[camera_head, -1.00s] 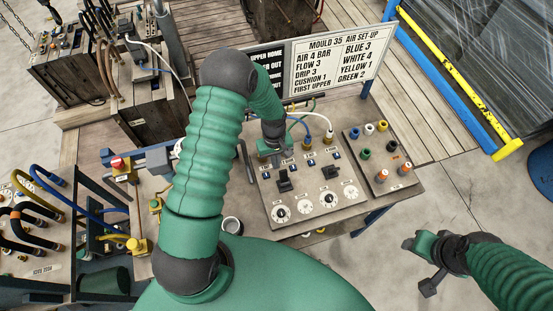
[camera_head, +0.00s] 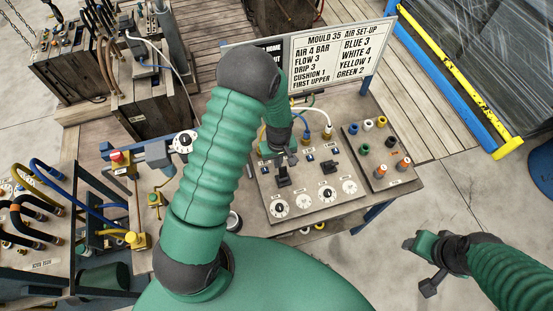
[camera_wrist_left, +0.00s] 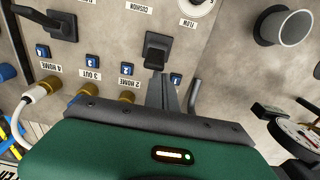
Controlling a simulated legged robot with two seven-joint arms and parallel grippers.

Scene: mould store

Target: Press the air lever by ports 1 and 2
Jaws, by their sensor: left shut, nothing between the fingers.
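The black air lever by ports 1 and 2 (camera_head: 283,179) stands on the left half of the grey panel. In the left wrist view this lever (camera_wrist_left: 157,50) shows above the "2 HOME" label. My left gripper (camera_head: 291,158) is shut and empty, just behind the lever. In the left wrist view its fingertips (camera_wrist_left: 165,80) point at the lever and almost reach it; I cannot tell whether they touch. The port 1 label is hidden. A second black lever (camera_head: 329,168) stands to the right. My right gripper (camera_head: 420,265) hangs clear of the bench; its jaws are unclear.
White dials (camera_head: 327,194) line the panel's front. Brass fittings with a white hose (camera_head: 327,125) stand behind the levers. A block of coloured plugs (camera_head: 382,150) is on the right. A sign (camera_head: 340,60) stands behind. A grey cup (camera_wrist_left: 284,26) shows in the wrist view.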

